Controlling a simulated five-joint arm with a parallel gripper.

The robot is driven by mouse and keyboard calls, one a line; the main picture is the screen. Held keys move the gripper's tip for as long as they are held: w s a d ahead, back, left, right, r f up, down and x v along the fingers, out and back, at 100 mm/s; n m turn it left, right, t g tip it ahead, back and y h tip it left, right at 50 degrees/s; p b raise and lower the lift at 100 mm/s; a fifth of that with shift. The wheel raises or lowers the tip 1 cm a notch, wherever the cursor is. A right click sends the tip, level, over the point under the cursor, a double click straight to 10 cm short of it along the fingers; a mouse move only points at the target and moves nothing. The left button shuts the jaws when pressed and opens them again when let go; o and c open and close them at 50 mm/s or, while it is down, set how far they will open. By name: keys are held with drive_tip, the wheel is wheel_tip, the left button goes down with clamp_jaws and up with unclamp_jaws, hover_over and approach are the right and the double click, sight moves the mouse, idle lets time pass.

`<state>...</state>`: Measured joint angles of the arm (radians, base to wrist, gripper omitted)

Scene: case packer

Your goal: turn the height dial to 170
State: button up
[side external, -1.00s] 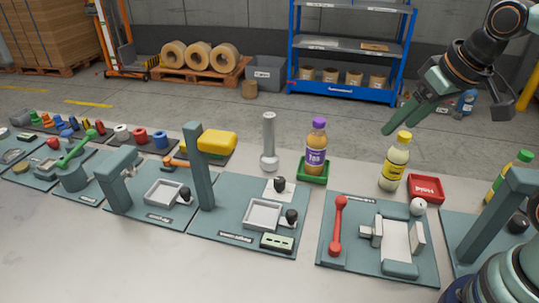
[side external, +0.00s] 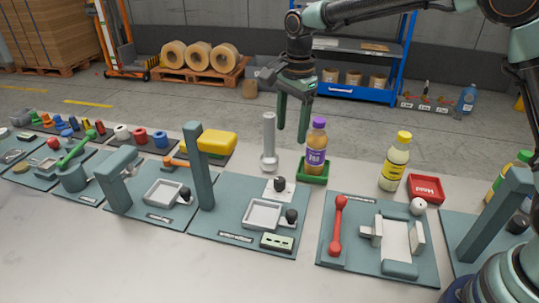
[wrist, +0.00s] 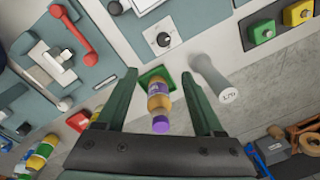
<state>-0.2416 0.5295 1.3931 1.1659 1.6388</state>
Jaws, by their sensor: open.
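In the wrist view this dial (wrist: 163,40) shows beyond the fingertips, with marks around the knob too small to read. I take it for the height dial, though no label confirms this. My gripper (side external: 292,133) points down, open and empty, above and behind the dial, near the tea bottle. In the wrist view its two green fingers (wrist: 158,75) are apart, with nothing held between them.
The purple-capped tea bottle (side external: 316,150) stands in a green tray (side external: 314,177) right of the dial. A grey post (side external: 269,135) stands behind the dial; its top bears a small number. A red-handled station (side external: 338,228) lies right.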

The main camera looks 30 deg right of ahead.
sight(280, 179)
drive_tip(key=f, duration=0.5)
drive_tip(key=w+a+f+m, duration=0.1)
drive_tip(key=f, duration=0.4)
drive_tip(key=f+m, duration=0.1)
drive_tip(key=f, duration=0.4)
drive_tip(key=shift+w+a+f+g, duration=0.2)
drive_tip(key=shift+a+g, duration=0.1)
drive_tip(key=shift+a, duration=0.1)
clamp_jaws()
